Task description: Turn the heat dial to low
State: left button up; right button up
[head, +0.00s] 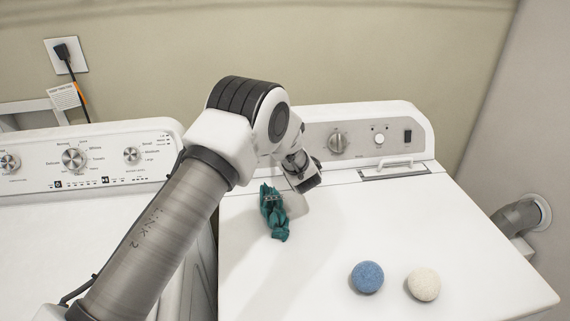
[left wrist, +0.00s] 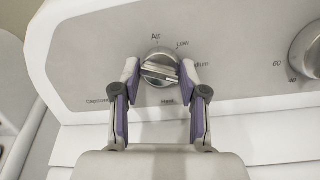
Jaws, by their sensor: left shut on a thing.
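The heat dial (left wrist: 161,77) is a round silver knob on the dryer's control panel, seen in the left wrist view. Labels around it include Air at the top and Low at the upper right. Its grip ridge lies nearly level, tilted slightly; I cannot tell which label it points to. My left gripper (left wrist: 160,69) is shut on the dial, one purple-padded finger at each side. In the head view my left arm covers this dial, and the left gripper (head: 303,175) is by the panel. My right gripper is in neither view.
The timer dial (head: 338,143), a small knob (head: 379,140) and a black switch (head: 408,136) sit right on the panel. A crumpled teal cloth (head: 273,212), a blue ball (head: 367,277) and a white ball (head: 424,284) lie on the dryer top (head: 440,225). The washer (head: 90,240) stands left.

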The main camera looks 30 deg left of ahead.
pick_arm(q)
jog(key=n+g+b, duration=0.1)
jog(key=n+b, duration=0.4)
jog(key=b, duration=0.1)
jog(key=n+b, duration=0.5)
jog(key=b, duration=0.2)
jog(key=shift+w+f+g+y, duration=0.2)
jog(key=shift+g+y, duration=0.1)
jog(key=shift+g, duration=0.1)
jog(key=n+b, duration=0.2)
jog(key=n, duration=0.1)
jog(key=shift+r, duration=0.3)
jog(key=shift+r+n+g+b, duration=0.1)
jog(key=shift+n+g+b, duration=0.2)
jog(key=shift+b, duration=0.05)
jog(key=shift+r, duration=0.1)
jog(key=o, duration=0.9)
jog(key=shift+c, duration=0.2)
jog(key=shift+o, duration=1.3)
jog(key=shift+w, duration=0.15)
jog(key=shift+f, duration=0.2)
jog(key=v, duration=1.2)
jog(key=shift+w+r, duration=0.1)
